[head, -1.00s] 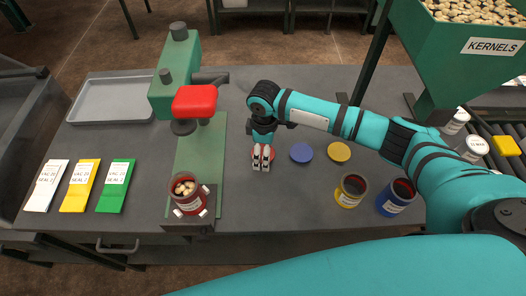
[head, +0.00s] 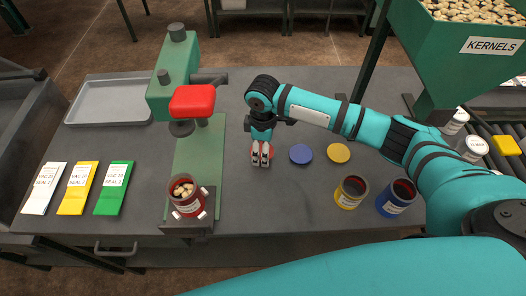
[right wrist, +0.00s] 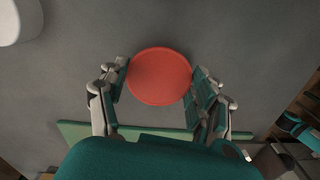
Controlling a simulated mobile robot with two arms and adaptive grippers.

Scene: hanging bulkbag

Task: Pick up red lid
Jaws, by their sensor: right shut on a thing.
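The red lid (right wrist: 159,76) shows whole in the right wrist view as a flat round disc between the two fingers of my right gripper (right wrist: 160,88). The fingers touch its left and right sides. In the head view my right gripper (head: 261,158) points down at the table, and the red lid (head: 271,151) is mostly hidden behind it. I cannot tell whether the lid is on the table or slightly above it. My left gripper is not in view.
A blue lid (head: 301,153) and a yellow lid (head: 339,152) lie just right of the gripper. A yellow can (head: 351,191) and a blue can (head: 396,197) stand nearer the right front. A green press (head: 178,80) stands left, with a filled red can (head: 186,196) at its base.

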